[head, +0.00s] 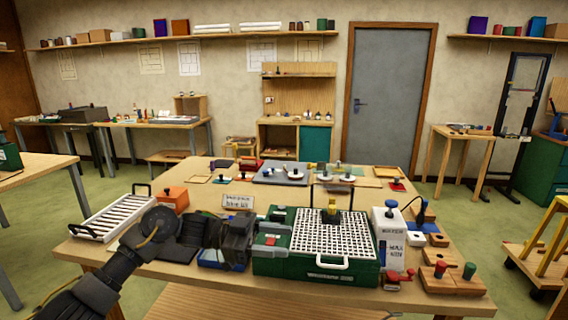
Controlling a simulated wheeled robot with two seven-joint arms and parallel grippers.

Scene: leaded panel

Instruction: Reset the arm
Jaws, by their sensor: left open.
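My left arm (95,292) comes in from the lower left over the front of the workbench. My left gripper (237,240) is dark and hangs at the front left of the bench, just left of the green machine with a white grid top (335,235). Its jaws are open, and I see nothing held between them. Whether it touches the green machine or the blue tray below I cannot tell. My right gripper is not in view.
A white slatted rack (112,216) and an orange box (173,198) stand on the left of the workbench (130,265). A white box with a blue knob (388,236) and wooden blocks with red and green knobs (453,280) stand right. Small trays fill the back.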

